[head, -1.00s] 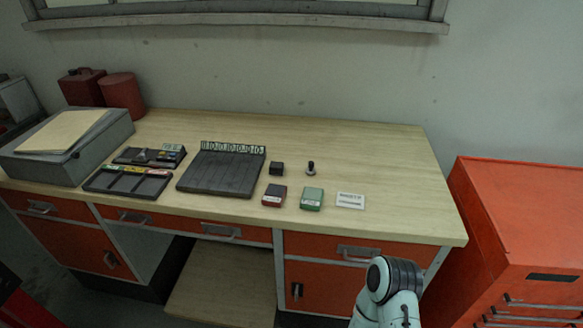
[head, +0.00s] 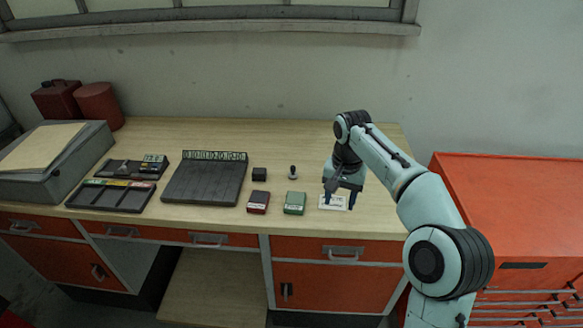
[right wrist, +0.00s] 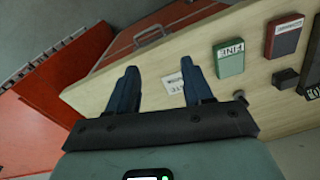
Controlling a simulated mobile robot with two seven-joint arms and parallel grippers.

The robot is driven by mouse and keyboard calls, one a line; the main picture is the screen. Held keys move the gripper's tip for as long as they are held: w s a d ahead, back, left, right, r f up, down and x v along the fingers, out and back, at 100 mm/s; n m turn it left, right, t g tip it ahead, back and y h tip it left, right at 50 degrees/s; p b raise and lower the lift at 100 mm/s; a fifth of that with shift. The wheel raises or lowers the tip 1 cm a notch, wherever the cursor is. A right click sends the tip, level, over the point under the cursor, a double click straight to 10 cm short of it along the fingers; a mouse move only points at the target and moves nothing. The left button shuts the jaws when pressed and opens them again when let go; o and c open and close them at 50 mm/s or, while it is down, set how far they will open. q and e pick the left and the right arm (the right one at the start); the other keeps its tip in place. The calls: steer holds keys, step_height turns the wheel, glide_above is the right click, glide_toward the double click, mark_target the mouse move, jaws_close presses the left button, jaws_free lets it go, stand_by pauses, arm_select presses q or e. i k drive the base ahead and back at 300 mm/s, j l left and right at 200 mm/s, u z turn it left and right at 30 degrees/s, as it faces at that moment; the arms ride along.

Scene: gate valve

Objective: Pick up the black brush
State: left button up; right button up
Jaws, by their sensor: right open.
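A small upright black piece with a knob-like top and pale base (head: 293,172) stands on the workbench (head: 300,140). It may be the black brush, but it is too small to be sure. A small black block (head: 259,174) lies to its left and also shows in the right wrist view (right wrist: 285,77). My right gripper (head: 339,200) is open and empty, fingers pointing down over the white card (head: 333,202), to the right of the upright piece. In the right wrist view the card (right wrist: 175,83) shows between the fingers (right wrist: 160,82). My left gripper is out of view.
A green box (head: 295,203) and a dark red box (head: 258,201) lie near the front edge. A ridged dark board (head: 204,182) and compartment trays (head: 110,195) lie further left. An orange cabinet (head: 510,210) stands right.

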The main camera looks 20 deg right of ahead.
mark_target(293, 175)
steer(key=i, duration=0.9)
